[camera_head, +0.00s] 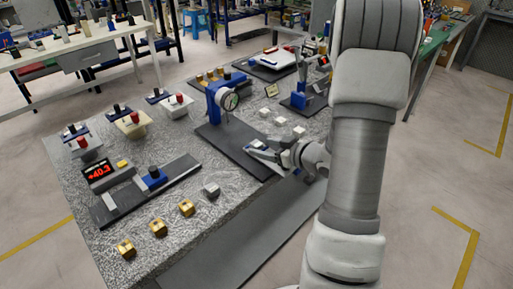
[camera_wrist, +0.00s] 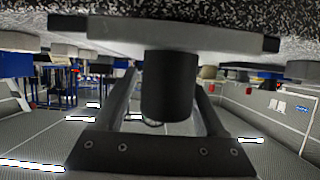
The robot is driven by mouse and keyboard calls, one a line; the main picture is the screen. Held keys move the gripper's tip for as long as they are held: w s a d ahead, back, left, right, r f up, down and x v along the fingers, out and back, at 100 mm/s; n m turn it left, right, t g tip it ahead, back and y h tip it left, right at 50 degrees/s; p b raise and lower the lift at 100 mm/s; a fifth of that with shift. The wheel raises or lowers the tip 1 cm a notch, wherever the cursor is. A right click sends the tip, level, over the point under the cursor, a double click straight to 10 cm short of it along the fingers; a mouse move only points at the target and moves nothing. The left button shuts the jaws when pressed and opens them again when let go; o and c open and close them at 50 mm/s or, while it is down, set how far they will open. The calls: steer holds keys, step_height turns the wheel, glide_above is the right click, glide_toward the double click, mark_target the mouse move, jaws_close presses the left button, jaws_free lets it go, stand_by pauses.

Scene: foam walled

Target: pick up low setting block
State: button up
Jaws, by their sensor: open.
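My gripper (camera_head: 252,148) is low over the right end of the dark base plate (camera_head: 222,143) of the blue dial gauge stand (camera_head: 214,98). Its fingers are apart in the wrist view (camera_wrist: 168,88). Light grey blocks (camera_head: 280,122) lie on the table behind my gripper. A single grey block (camera_head: 211,190) lies near the front edge. I cannot tell which one is the low setting block.
The speckled table (camera_head: 225,205) also holds several brass blocks (camera_head: 158,228) along the front. A red display (camera_head: 98,171) and a blue-and-black fixture (camera_head: 153,178) stand at left. A second blue stand (camera_head: 298,99) is at the back right.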

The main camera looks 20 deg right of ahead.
steer(key=shift+w+a+f, duration=0.2)
steer(key=shift+w, duration=0.3)
jaws_close()
steer(key=shift+r, duration=0.15)
